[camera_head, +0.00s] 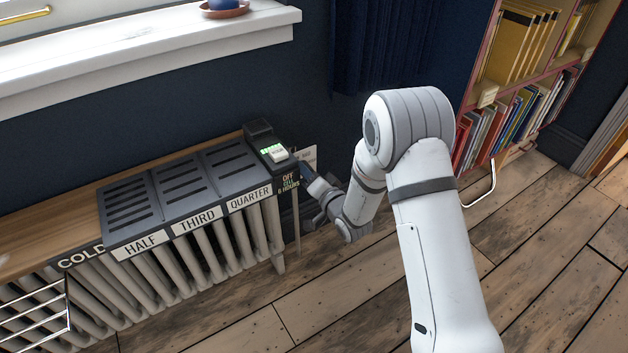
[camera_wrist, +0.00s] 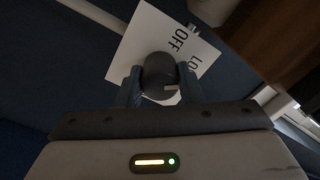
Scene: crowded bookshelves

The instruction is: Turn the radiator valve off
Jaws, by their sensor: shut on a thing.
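The radiator valve is a dark round knob (camera_wrist: 158,72) in the wrist view, in front of a white label plate (camera_wrist: 150,38) reading "OFF" and "LO", the rest cut off by the knob. A pale mark shows on the knob's lower right side, away from the word "OFF". My gripper (camera_wrist: 160,78) has one finger on each side of the knob and is shut on it. In the head view my gripper (camera_head: 318,190) is at the right end of the radiator (camera_head: 237,232), beside the plate (camera_head: 308,154). The knob itself is hidden there.
A dark vented cover (camera_head: 203,172) with "HALF", "THIRD" and "QUARTER" labels lies over the radiator, with a small box with green lights (camera_head: 277,152) at its right end. A bookshelf (camera_head: 520,90) stands at the right. The wooden floor (camera_head: 300,315) in front is clear.

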